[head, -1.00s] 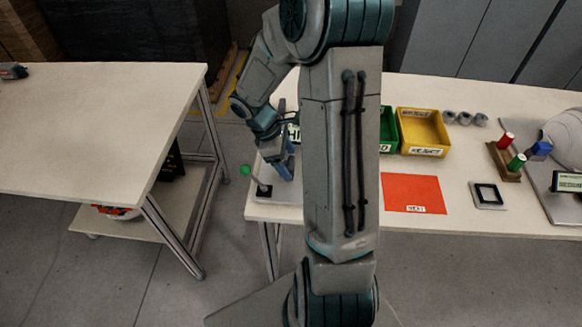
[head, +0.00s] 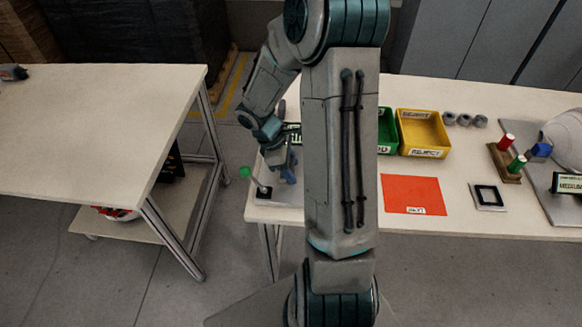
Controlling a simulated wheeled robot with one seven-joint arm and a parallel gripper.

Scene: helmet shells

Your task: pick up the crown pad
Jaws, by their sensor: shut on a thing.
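My gripper (head: 285,170) is low over the left end of the right-hand table, beside the green-topped stick. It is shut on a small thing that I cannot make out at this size. Blue shows at the fingertips, and I cannot tell whether this is finger or held thing. I cannot pick out the crown pad for certain. My own arm hides the middle of the table.
A green-topped stick (head: 246,172) leans by the table's left corner. A green bin (head: 387,146), yellow reject bin (head: 424,153), orange sheet (head: 412,209) and black-framed square (head: 488,196) lie right of my arm. Another table (head: 110,110) stands left across a gap.

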